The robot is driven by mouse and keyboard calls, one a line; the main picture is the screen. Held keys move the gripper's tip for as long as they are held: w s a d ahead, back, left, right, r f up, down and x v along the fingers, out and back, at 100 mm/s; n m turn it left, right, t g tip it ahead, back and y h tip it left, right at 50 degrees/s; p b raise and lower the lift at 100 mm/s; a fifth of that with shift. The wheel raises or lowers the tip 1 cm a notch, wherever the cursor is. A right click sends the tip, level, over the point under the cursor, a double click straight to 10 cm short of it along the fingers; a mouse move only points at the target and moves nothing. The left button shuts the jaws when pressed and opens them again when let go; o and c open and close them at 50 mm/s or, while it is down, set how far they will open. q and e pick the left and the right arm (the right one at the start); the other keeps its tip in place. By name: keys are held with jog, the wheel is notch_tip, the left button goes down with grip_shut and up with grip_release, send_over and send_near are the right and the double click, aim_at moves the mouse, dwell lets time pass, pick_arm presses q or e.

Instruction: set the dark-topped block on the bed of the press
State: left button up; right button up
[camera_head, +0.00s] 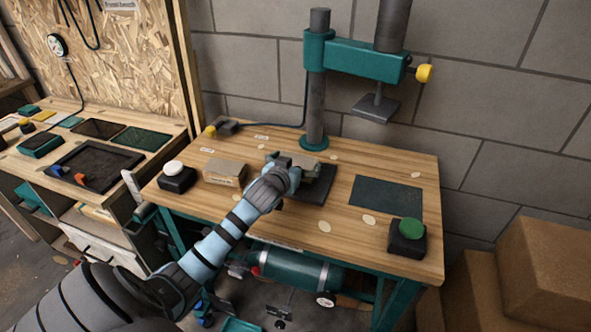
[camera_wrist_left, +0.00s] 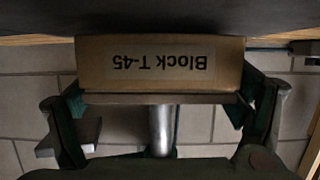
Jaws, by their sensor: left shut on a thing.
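A cardboard-coloured block (camera_wrist_left: 160,62), with the label "Block T-45" upside down, sits between the fingers of my left gripper (camera_wrist_left: 160,100) in the left wrist view. A dark edge shows along the block's lower side in that picture. In the head view my left gripper (camera_head: 298,172) is over a dark plate (camera_head: 318,194) in front of the press column (camera_head: 316,110), and mostly hides the block. The block is at or just above the dark surface; I cannot tell if they touch. My right gripper is not in view.
A second tan block (camera_head: 225,172) stands left of my gripper, beside a white-topped button box (camera_head: 176,176). A dark green mat (camera_head: 385,197) and a green button box (camera_head: 408,237) lie to the right. The press head (camera_head: 376,107) hangs raised. Cardboard boxes (camera_head: 545,270) stand at the right.

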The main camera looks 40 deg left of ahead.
pick_arm(q)
jog(key=shift+f, duration=0.3)
jog(key=o, duration=1.1)
jog(key=shift+s+r, duration=0.1)
jog(key=p+v, duration=0.3)
jog(key=v, duration=0.9)
jog(key=shift+a, duration=0.1)
